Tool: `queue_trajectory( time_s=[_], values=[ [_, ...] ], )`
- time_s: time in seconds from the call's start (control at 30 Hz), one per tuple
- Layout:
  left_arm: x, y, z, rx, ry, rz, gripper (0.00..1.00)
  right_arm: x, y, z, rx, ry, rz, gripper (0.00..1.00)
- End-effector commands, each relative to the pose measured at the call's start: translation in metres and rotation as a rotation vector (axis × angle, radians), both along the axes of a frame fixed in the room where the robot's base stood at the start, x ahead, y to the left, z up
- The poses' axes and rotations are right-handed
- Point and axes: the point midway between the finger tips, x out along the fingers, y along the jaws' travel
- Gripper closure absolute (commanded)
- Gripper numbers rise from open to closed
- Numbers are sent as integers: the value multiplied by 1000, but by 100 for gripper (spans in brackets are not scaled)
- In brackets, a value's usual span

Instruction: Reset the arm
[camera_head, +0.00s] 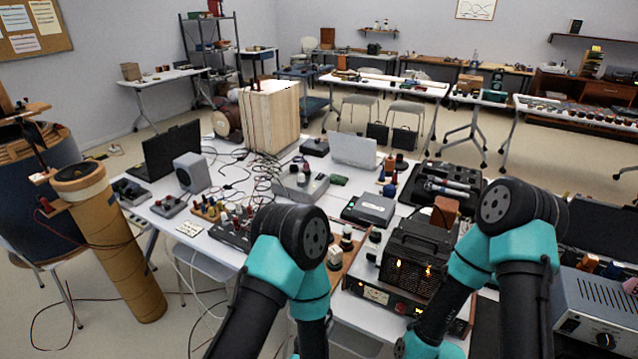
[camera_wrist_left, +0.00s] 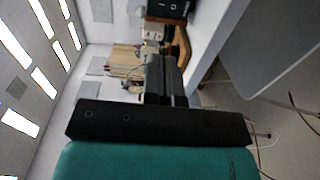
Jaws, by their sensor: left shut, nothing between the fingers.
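My left gripper (camera_wrist_left: 165,62) shows in the left wrist view as two dark fingers side by side, shut with nothing between them. It is beside the white table edge, which runs down the right of that view, and appears clear of the table. In the head view my two teal and black arms rise from the bottom, bent at the elbows, in front of the table. Neither gripper's fingers can be made out there. The right gripper is not seen.
The white table (camera_head: 221,163) is crowded: a grey speaker (camera_head: 192,172), a wooden box (camera_head: 270,117), cables, a laptop (camera_head: 353,151), and a black amplifier with glowing tubes (camera_head: 418,256). A cardboard tube (camera_head: 118,245) stands left. Floor is open under the table edge.

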Motion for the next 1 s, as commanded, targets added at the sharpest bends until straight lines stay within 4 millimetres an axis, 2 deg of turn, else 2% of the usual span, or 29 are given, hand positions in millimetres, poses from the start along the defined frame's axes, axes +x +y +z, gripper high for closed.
queue_trajectory(
  time_s=[0.17, 0.33, 0.47, 0.77, 1.0],
  values=[
    [10, 24, -18, 149, 68, 13, 100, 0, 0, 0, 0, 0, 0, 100],
    [16, 64, -48, 385, 190, -12, 100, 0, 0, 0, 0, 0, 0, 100],
    [11, 97, -70, 557, 292, -69, 100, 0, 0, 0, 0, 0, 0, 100],
    [-27, 174, -108, 860, 518, -314, 100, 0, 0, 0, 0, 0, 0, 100],
    [-78, 228, -119, 981, 656, -595, 100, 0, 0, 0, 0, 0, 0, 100]
  ],
)
